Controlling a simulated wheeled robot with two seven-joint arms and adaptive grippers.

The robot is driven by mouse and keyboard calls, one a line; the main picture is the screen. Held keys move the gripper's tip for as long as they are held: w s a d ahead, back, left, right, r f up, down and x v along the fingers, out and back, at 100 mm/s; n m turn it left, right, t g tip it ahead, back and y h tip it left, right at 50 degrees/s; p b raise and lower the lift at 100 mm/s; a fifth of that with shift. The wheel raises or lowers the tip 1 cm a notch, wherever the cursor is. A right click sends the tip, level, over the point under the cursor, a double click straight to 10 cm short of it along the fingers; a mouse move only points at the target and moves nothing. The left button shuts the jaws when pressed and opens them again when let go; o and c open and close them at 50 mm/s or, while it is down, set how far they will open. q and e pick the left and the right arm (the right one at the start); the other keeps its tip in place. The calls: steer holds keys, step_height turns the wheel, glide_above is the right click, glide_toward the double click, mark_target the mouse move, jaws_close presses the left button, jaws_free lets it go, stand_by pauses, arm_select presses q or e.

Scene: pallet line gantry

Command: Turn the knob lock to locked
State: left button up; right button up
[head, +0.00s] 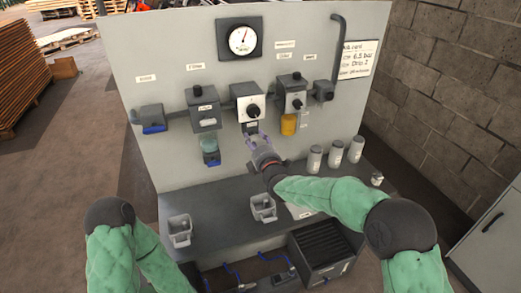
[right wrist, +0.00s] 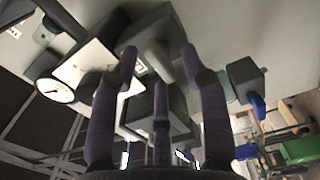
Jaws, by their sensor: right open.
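A grey regulator box with a white face and a black knob (head: 251,111) sits mid-panel below the gauge. A small dark part (head: 250,128) shows just below that face; I cannot tell whether it is the knob lock or which way it is set. My right gripper (head: 253,141) is open just below the regulator, its purplish fingers pointing up at it. In the right wrist view its fingers (right wrist: 160,72) are spread in front of the grey boxes, with no object seen held between them. Contact with the lock cannot be told. My left gripper is out of view.
The pressure gauge (head: 242,40) is above. A filter with a bluish bowl (head: 210,152) is left, a similar unit with a yellow bowl (head: 288,124) right. A blue-handled valve (head: 153,120) is far left.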

steer(key=v, duration=1.1)
steer(key=shift+s, duration=0.2)
steer(key=shift+d, duration=0.1)
